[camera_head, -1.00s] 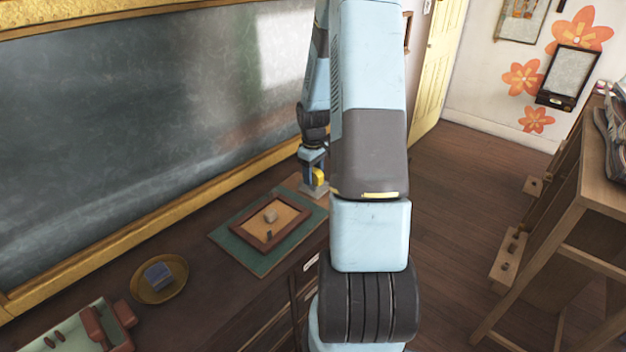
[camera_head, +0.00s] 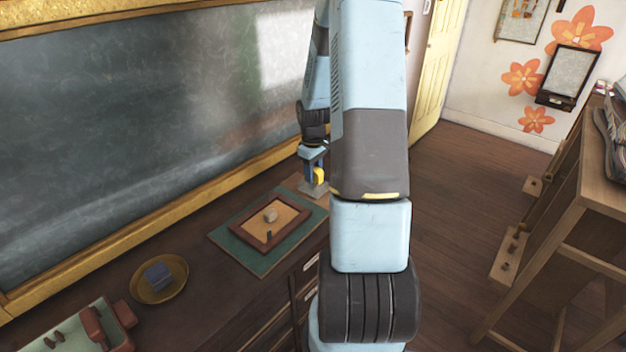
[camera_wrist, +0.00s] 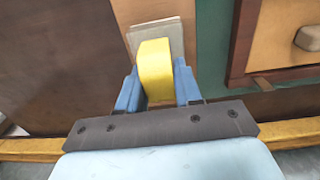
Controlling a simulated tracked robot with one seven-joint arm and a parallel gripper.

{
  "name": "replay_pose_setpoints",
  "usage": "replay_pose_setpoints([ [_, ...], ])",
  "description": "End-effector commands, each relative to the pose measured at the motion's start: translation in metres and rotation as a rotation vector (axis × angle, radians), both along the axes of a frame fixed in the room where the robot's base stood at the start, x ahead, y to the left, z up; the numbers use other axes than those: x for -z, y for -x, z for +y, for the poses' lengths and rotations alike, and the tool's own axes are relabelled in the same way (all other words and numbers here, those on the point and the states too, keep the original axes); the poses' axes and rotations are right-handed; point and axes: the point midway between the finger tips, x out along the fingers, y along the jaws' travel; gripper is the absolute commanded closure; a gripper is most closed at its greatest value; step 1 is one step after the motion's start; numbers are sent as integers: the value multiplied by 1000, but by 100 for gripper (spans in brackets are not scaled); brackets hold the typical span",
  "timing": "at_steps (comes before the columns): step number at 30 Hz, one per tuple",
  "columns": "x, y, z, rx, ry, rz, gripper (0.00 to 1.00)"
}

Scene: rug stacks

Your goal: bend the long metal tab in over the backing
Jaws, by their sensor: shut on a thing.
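The picture frame (camera_head: 243,231) lies face down on a green mat, its tan backing (camera_head: 288,213) inside a dark wooden rim. A pale lump rests on the backing, and a small dark upright piece (camera_head: 269,236), perhaps the long metal tab, stands at the near rim. In the wrist view, the frame (camera_wrist: 241,40) is at the right, with a small brown tab (camera_wrist: 262,84) at its rim. My gripper (camera_head: 316,176) is shut on a yellow block-like thing (camera_wrist: 154,68), beyond the frame's far right end. A flat grey piece (camera_wrist: 170,35) shows below it; whether they are joined is unclear.
The green mat (camera_head: 240,253) lies on a dark cabinet top against the chalkboard (camera_head: 140,120). A round dish (camera_head: 178,290) with a blue block and a tray (camera_head: 65,329) with red things stand at the left. The cabinet top between dish and mat is clear.

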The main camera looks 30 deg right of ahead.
Motion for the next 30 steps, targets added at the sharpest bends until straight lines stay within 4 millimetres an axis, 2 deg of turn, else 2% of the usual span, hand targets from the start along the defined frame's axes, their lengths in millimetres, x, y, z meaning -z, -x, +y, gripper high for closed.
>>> replay_pose_setpoints([
  [30,-56,-1,1,-2,0,-2,100],
])
